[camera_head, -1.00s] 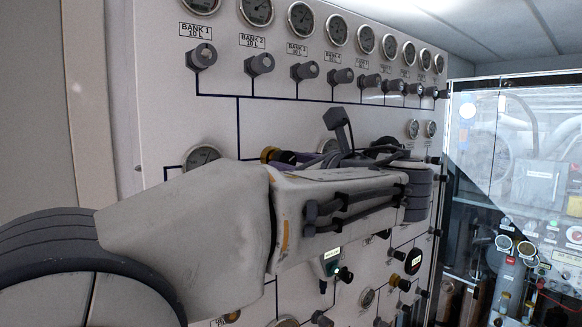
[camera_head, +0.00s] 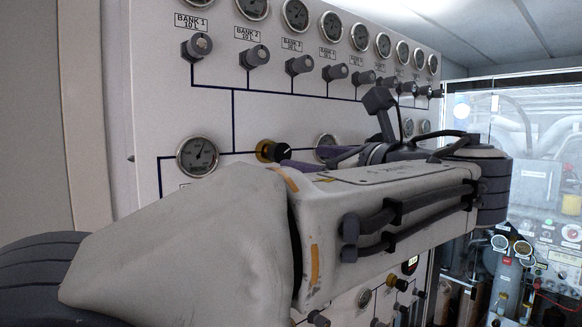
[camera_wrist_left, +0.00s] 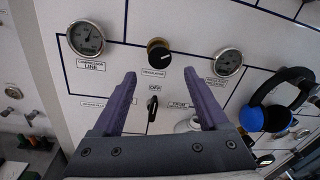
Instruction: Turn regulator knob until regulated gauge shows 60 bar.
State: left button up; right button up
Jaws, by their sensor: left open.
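The regulator knob (camera_wrist_left: 159,52) is black on a gold collar and sits on the white panel above the REGULATOR label. It also shows in the head view (camera_head: 272,151). My left gripper (camera_wrist_left: 160,77) is open and empty, its purple fingers pointing at the panel. The knob appears just beyond and between the fingertips, seemingly apart from them. In the head view one purple finger shows right of the knob, behind my arm. The gauge right of the knob (camera_wrist_left: 228,63) shows in the wrist view; its reading is too small to tell. My right gripper is out of view.
The compressor line gauge (camera_wrist_left: 85,38) is left of the knob. A black lever (camera_wrist_left: 152,112) under an OFF label is below it. Blue-and-black ear defenders (camera_wrist_left: 280,100) hang at the right. Bank valves and gauges line the panel's top.

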pick_arm(q)
jog(key=shift+v, duration=1.4)
dwell(0.7)
